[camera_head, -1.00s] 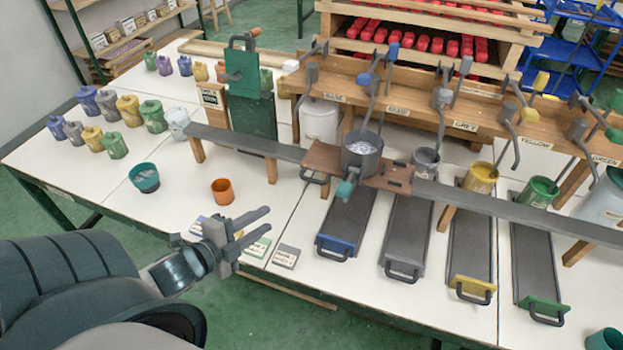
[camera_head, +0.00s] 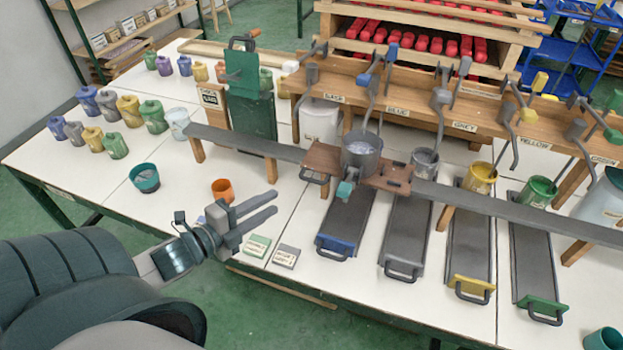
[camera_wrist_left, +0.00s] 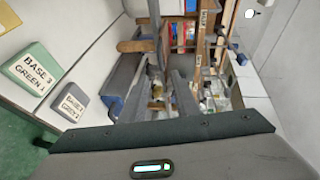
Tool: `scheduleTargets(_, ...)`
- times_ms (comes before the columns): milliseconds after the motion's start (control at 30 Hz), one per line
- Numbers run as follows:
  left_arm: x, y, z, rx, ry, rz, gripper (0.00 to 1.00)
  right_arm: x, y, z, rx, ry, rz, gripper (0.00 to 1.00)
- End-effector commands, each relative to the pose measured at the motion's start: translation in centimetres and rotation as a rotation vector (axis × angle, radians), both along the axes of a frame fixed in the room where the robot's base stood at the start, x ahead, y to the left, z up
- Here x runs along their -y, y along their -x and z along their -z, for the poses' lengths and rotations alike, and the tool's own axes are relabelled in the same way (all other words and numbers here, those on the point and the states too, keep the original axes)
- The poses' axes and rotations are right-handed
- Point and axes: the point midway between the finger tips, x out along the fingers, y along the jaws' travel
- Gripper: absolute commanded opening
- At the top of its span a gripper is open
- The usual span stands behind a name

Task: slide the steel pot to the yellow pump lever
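The steel pot (camera_head: 362,158) sits upright on a brown wooden carriage (camera_head: 322,158) on the long grey rail, with pale contents inside. A teal-ended handle (camera_head: 345,190) sticks out at the carriage's front. The yellow pump lever (camera_head: 527,115) has a yellow knob and hangs above the "YELLOW" label, well to the right of the pot. My left gripper (camera_head: 272,206) is open and empty, left of the carriage and apart from it. Its fingers (camera_wrist_left: 163,97) also show in the left wrist view. I cannot pick out the pot there. My right gripper is not in view.
The grey rail (camera_head: 455,197) runs across the table. Small grey, yellow and green pots (camera_head: 480,178) stand behind it. Several trays with coloured ends (camera_head: 402,240) lie in front. An orange cup (camera_head: 222,190) and label blocks (camera_head: 285,257) lie near my left gripper.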

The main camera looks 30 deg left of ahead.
Motion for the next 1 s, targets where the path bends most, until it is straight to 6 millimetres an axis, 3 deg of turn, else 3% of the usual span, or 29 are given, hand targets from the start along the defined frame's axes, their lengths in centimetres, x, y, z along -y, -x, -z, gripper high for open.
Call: scheduleTargets(1000,2.2,-12.8,2.3,0.002,0.001,0.0,0.28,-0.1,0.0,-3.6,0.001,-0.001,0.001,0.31)
